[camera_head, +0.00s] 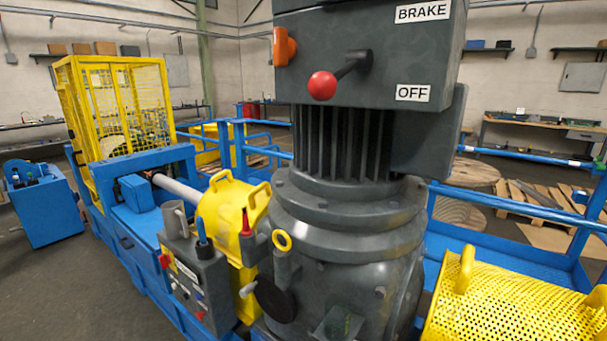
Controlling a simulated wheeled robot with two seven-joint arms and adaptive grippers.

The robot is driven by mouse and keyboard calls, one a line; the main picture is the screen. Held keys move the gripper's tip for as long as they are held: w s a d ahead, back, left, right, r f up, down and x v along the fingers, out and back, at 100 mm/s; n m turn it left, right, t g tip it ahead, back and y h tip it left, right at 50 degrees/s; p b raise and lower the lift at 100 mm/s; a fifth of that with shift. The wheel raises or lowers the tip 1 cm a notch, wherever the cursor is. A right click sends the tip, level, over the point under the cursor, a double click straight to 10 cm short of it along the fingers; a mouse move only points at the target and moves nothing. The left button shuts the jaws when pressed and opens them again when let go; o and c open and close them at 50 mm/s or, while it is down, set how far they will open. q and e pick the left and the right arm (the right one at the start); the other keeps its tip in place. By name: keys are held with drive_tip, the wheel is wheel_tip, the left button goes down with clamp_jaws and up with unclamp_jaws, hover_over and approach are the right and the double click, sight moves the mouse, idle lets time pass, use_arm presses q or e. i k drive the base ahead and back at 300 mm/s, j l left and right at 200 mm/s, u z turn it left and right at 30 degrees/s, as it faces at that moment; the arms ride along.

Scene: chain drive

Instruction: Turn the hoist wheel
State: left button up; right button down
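A large dark grey motor unit (345,230) stands upright in the middle of the view. Its top box (300,40) carries the labels BRAKE and OFF. A brake lever with a red ball knob (322,85) sticks out of the box's front, its knob to the left of and below its pivot. A black round disc (275,300) sits low on the left of the motor, seen at an angle. I cannot tell whether this disc is the hoist wheel, and no part is labelled as one. Neither of my grippers is in view.
A grey control box (196,275) with buttons and levers stands left of the motor. A yellow housing (228,208) is behind it, a yellow perforated guard (510,305) is at lower right, and a yellow mesh cage (115,105) is at back left. Blue rails (510,205) run behind.

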sight(279, 305)
drive_tip(key=z, duration=2.5)
drive_tip(key=k+l+u, duration=0.15)
drive_tip(key=l, duration=0.25)
drive_tip(key=l+u, duration=0.15)
drive_tip(key=l, duration=0.25)
drive_tip(key=k, duration=0.05)
